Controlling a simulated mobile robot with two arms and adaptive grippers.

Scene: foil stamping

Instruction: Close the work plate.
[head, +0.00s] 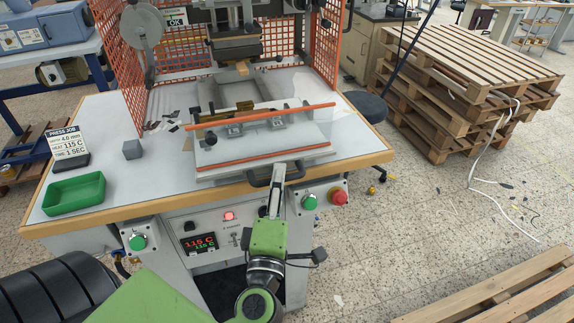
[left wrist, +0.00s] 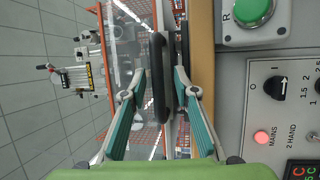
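The work plate (head: 290,139) is a pale sliding plate with orange strips, standing out toward the front edge of the press table, clear of the stamping head (head: 236,47). Its black handle (head: 257,181) sticks out at the front; it also shows upright in the left wrist view (left wrist: 159,85). My left gripper (head: 276,184) is at the handle. In the left wrist view its two fingers (left wrist: 160,74) stand on either side of the handle, with small gaps showing, so it looks open. My right gripper is not in view.
Orange mesh guards (head: 121,62) flank the press. A green tray (head: 74,194), a small grey block (head: 132,149) and a job card (head: 66,145) lie on the table's left. Green buttons and a red stop button (head: 338,197) sit on the front panel below the handle.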

